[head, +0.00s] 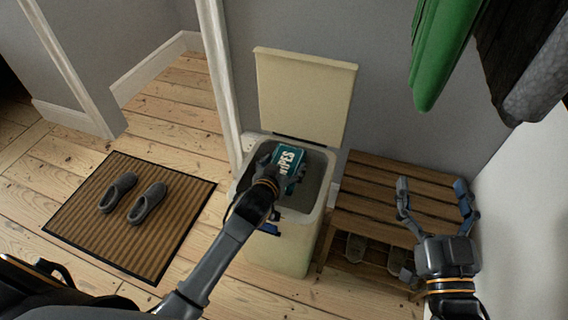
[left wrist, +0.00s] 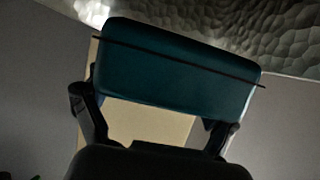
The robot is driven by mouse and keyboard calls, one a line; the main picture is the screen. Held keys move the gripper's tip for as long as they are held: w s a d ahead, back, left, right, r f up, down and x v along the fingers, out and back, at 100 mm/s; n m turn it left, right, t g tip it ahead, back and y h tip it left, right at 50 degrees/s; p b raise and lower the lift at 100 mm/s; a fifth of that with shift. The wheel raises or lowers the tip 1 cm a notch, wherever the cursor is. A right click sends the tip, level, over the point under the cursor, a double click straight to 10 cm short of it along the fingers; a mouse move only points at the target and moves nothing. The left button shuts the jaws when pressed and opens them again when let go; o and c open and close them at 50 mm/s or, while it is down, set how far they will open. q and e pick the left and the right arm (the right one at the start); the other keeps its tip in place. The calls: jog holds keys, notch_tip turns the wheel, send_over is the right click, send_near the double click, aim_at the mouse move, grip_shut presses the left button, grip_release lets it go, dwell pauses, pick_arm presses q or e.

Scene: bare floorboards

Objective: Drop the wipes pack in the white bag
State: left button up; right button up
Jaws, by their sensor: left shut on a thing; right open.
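The teal wipes pack (head: 289,160), with white lettering, is over the open mouth of a cream bin (head: 284,243). My left gripper (head: 281,174) is shut on the pack. In the left wrist view the pack (left wrist: 180,68) spans between the two fingers (left wrist: 155,108). I cannot tell how far the pack is above or below the bin's rim. No separate white bag can be made out; the bin's inside looks grey and is partly hidden by my arm. My right gripper (head: 432,192) is open and empty in front of the wooden bench.
The bin's lid (head: 305,95) stands open at the back. A slatted wooden bench (head: 375,190) with shoes (head: 356,247) beneath is right of the bin. A brown mat (head: 165,238) with grey slippers (head: 148,203) lies left. A green garment (head: 437,55) hangs upper right.

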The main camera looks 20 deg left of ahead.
pick_arm(q)
jog(key=o, duration=0.9)
jog(key=v, duration=1.2)
